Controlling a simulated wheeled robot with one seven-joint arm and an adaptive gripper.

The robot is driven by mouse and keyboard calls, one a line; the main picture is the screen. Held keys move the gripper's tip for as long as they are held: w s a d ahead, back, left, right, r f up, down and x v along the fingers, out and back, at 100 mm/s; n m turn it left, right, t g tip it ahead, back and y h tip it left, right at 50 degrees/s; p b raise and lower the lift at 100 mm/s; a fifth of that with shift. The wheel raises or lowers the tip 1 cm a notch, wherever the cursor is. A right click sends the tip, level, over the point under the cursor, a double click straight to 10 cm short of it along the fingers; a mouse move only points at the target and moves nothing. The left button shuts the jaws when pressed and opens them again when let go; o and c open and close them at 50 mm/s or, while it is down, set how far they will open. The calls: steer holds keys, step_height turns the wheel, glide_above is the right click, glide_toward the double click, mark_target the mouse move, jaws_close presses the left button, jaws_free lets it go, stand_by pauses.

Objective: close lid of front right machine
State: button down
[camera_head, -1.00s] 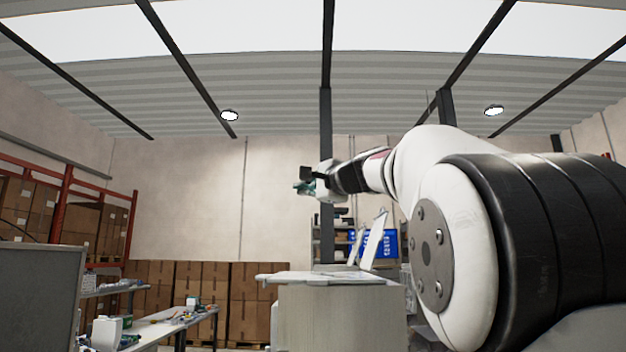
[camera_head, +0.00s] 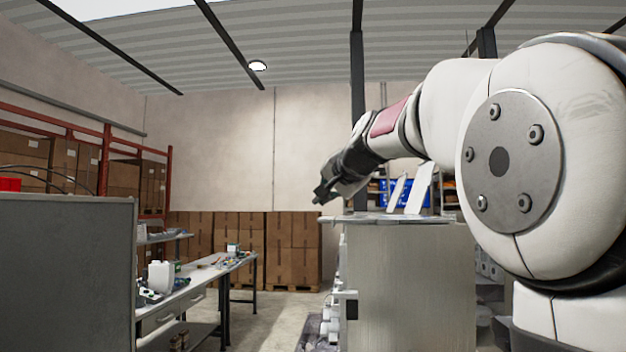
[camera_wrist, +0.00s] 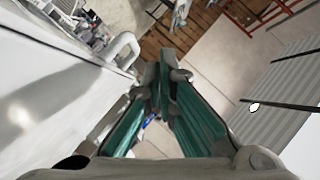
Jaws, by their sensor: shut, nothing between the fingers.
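A pale cabinet-like machine (camera_head: 405,285) stands at centre right in the head view, with a flat top (camera_head: 375,218). Two white lid panels (camera_head: 397,192) (camera_head: 420,187) stand raised and tilted above it; I cannot tell which belongs to the front right machine. My gripper (camera_head: 322,196) is above the top's left end, pointing down and left, apart from the raised panels. In the wrist view my gripper (camera_wrist: 166,72) has its teal fingers shut at the tips with nothing held. A glossy white surface (camera_wrist: 50,95) with a curved white handle (camera_wrist: 122,48) lies left of the fingers.
A grey panel (camera_head: 65,275) fills the left foreground. A workbench (camera_head: 205,280) with bottles and small items stands behind it. Stacked cardboard boxes (camera_head: 240,245) and a red-framed rack (camera_head: 107,175) line the back. Open floor (camera_head: 275,318) shows between bench and machine.

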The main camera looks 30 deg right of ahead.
steer(key=shift+w+a+f+n, duration=0.1)
steer(key=shift+f+n, duration=0.05)
steer(key=shift+f, duration=0.4)
steer(key=shift+a+f+n, duration=0.1)
steer(key=shift+f+n, duration=0.05)
steer(key=shift+f, duration=0.4)
